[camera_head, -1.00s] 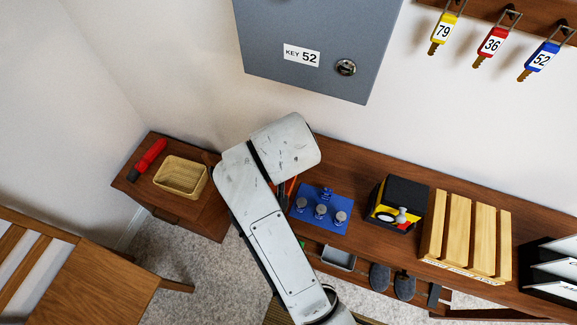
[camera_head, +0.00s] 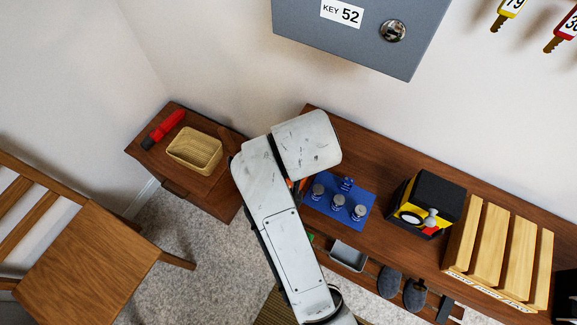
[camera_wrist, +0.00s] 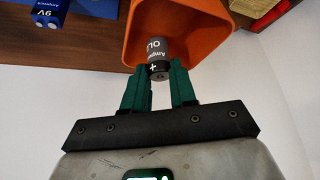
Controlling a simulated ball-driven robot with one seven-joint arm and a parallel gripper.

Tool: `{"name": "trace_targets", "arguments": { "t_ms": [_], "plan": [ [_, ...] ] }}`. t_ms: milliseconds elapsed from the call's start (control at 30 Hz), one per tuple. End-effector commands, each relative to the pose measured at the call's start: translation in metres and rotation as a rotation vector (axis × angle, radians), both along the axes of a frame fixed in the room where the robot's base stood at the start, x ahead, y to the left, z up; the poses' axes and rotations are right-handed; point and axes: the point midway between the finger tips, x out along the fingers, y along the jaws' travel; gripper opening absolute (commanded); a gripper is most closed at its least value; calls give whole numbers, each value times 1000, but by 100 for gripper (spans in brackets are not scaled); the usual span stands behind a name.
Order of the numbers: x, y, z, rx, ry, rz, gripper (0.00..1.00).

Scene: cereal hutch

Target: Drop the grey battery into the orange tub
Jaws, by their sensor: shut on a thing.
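In the head view my arm hides the gripper, the battery and most or all of the tub.
A blue mat (camera_head: 325,214) with several small grey-topped items lies on the shelf beside my arm. A black and yellow box (camera_head: 426,204) and a wooden slatted crate (camera_head: 493,252) stand further right. A basket (camera_head: 195,150) and red flashlight (camera_head: 164,130) are on the left table.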

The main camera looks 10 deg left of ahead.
Motion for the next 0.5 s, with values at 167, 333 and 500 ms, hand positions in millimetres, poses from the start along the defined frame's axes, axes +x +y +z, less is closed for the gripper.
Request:
{"name": "trace_targets", "arguments": {
  "t_ms": [167,333,500],
  "plan": [
    [0,0,-1,0,-1,0,0],
    [0,0,-1,0,-1,0,32],
    [0,0,-1,0,0,0,48]
  ]
}}
